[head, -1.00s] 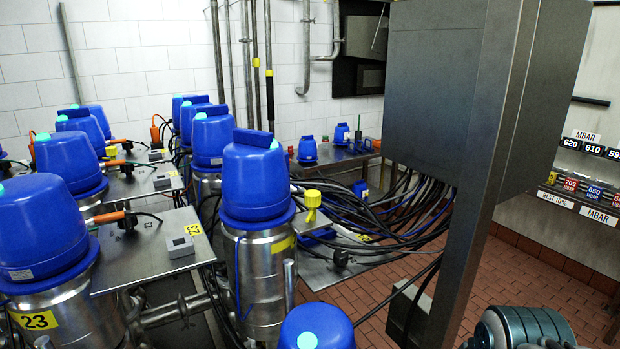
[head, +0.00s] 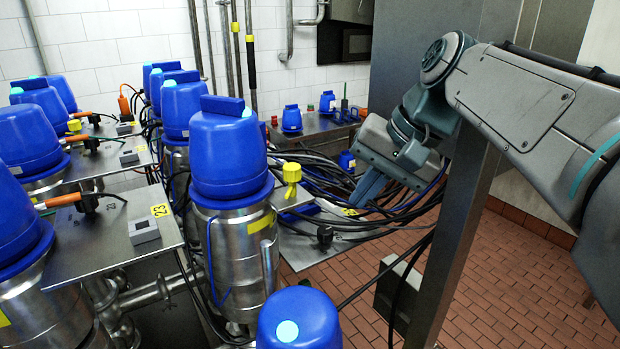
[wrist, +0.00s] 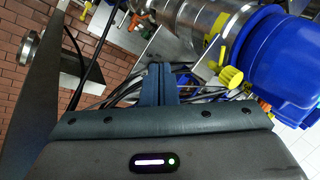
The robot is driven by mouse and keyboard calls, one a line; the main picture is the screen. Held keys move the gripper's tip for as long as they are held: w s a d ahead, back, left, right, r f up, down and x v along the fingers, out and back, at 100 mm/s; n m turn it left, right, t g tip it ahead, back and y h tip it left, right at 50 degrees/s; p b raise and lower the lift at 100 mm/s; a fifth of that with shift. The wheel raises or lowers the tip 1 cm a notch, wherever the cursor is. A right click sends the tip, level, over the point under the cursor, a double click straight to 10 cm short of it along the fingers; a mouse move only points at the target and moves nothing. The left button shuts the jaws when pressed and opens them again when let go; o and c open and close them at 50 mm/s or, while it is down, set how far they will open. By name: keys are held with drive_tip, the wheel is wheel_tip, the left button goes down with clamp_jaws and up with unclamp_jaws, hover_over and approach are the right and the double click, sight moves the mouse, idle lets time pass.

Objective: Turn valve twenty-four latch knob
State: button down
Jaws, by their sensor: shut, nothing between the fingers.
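A yellow knob (head: 292,175) stands just right of the blue-capped steel valve (head: 228,150) in the middle of the head view. The wrist view shows a yellow knob (wrist: 230,78) beside a blue cap (wrist: 280,60). The number twenty-four is not readable; the valve's yellow label (head: 260,223) is seen at an angle. My gripper (head: 366,190) is shut and empty, to the right of the knob and apart from it, in front of black cables. In the wrist view its fingers (wrist: 160,70) are together, with the knob to their right.
Another blue cap (head: 300,315) is low in front. A metal plate with a "23" tag (head: 160,210) is at left. Open brick floor (head: 500,270) lies right.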

drive_tip(key=g+y, duration=0.1)
drive_tip(key=y, duration=0.1)
approach(288, 195)
drive_tip(key=v, duration=0.3)
drive_tip(key=shift+n, duration=0.4)
drive_tip(key=x, duration=1)
drive_tip(key=shift+d, duration=0.1)
